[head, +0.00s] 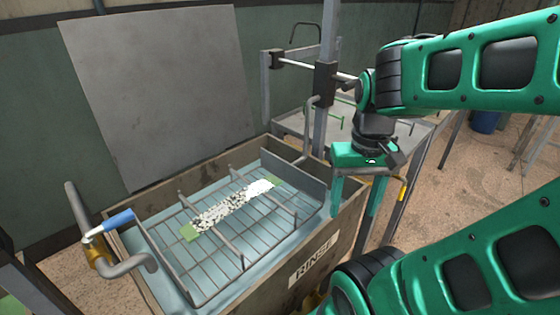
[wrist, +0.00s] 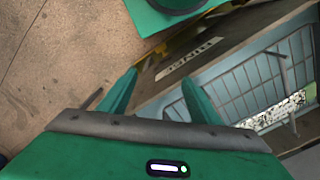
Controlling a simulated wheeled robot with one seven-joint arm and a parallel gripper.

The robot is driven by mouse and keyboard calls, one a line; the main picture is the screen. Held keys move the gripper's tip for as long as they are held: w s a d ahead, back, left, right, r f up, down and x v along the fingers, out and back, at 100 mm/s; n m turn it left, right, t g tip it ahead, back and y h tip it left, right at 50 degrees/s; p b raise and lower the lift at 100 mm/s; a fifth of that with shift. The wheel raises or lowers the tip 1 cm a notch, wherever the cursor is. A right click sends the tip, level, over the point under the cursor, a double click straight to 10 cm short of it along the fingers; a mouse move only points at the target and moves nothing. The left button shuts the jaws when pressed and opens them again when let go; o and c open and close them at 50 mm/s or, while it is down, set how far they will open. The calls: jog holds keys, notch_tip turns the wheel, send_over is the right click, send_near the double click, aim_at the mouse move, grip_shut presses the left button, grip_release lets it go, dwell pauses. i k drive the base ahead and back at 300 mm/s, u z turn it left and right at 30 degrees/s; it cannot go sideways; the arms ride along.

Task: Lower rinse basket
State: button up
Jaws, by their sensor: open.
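The rinse basket (head: 245,262) is a grey wire basket inside the tank marked RINSE (head: 345,237). It carries a strip of small black and white pieces (head: 232,207) with green ends. I cannot tell how deep it sits in the pale blue liquid. A bent rod (head: 309,125) runs from the basket's far right side up to a dark slider block (head: 325,85) on an upright post. My gripper (head: 354,213) is open and empty, pointing down just beyond the tank's right rim, apart from the basket. In the wrist view the basket (wrist: 240,82) is at right, beyond the fingers (wrist: 158,82).
A valve with a blue handle (head: 109,224) stands at the tank's left end. A grey panel (head: 160,90) leans behind the tank. A grey table (head: 400,133) with green wire pieces stands behind my gripper. Open floor lies at right.

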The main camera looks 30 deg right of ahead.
aim_at(326, 77)
jog(key=k, duration=0.5)
jog(key=z, duration=1.5)
jog(key=k, duration=0.9)
jog(key=u, duration=0.15)
jog(key=i, duration=1)
